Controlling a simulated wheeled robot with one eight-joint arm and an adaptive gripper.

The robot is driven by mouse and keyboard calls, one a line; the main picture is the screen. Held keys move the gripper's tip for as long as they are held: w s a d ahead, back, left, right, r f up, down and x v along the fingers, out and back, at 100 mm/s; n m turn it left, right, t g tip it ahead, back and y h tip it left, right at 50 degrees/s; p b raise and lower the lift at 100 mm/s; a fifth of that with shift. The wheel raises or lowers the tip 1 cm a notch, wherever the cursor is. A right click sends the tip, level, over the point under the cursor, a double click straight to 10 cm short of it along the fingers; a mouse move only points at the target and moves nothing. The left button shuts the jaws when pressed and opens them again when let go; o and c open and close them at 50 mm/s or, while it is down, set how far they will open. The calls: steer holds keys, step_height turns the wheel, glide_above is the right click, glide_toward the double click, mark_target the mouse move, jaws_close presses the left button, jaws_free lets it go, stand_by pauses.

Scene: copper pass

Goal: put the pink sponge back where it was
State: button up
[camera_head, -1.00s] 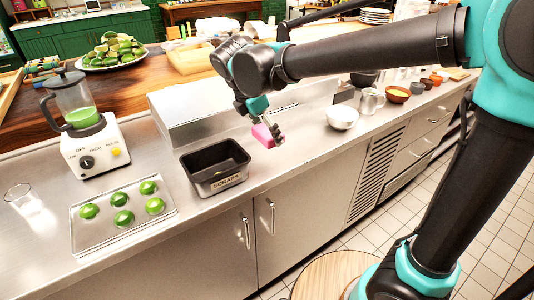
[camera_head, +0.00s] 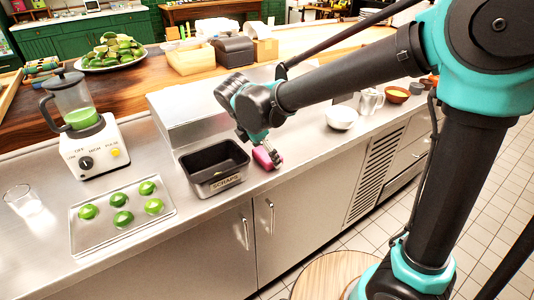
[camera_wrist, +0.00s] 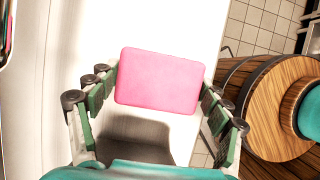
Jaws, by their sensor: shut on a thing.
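The pink sponge (camera_head: 263,157) is in my gripper (camera_head: 272,158), just right of the black scraps bin, low over the steel counter near its front edge. The head view does not show clearly whether the sponge touches the counter. In the wrist view the sponge (camera_wrist: 160,80) fills the space between the two fingers of my gripper (camera_wrist: 158,95), its broad face toward the camera. A shadow lies on the counter beside it.
The black scraps bin (camera_head: 187,169) stands close to the left of the sponge. A tray (camera_head: 80,240) of green halves and a blender (camera_head: 88,150) are farther left. A white bowl (camera_head: 341,118) and a metal pitcher (camera_head: 370,102) stand to the right. The counter's front edge is close.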

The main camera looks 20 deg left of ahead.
steer(key=o, duration=1.3)
steer(key=v, duration=1.2)
steer(key=w+d+f+m, duration=0.2)
steer(key=d, duration=0.2)
steer(key=w+d+f+m, duration=0.1)
steer(key=d+f+m, duration=0.1)
steer(key=d, duration=0.2)
steer(key=w+d+f+m+g, duration=0.1)
steer(key=w+d+m, duration=0.1)
steer(key=d, duration=0.2)
steer(key=shift+w+f+m+y, duration=0.35)
steer(key=shift+f+m+y, duration=0.05)
steer(key=s+d+f+m, duration=0.2)
steer(key=d+f+m, duration=0.3)
steer(key=d+m, duration=0.2)
steer(key=s+d+f+m+t+y, duration=0.1)
steer(key=d+f+m, duration=0.4)
steer(key=d, duration=0.6)
steer(key=s+d+f+m+y, duration=0.1)
steer(key=s+d+f+m, duration=0.2)
steer(key=d+m, duration=0.6)
steer(key=shift+s+d+f+t, duration=0.15)
steer(key=shift+d+f+t, duration=0.05)
steer(key=shift+f, duration=0.45)
steer(key=shift+s+d+f+t, duration=0.1)
steer(key=shift+d+f+t, duration=0.1)
steer(key=shift+f, duration=0.45)
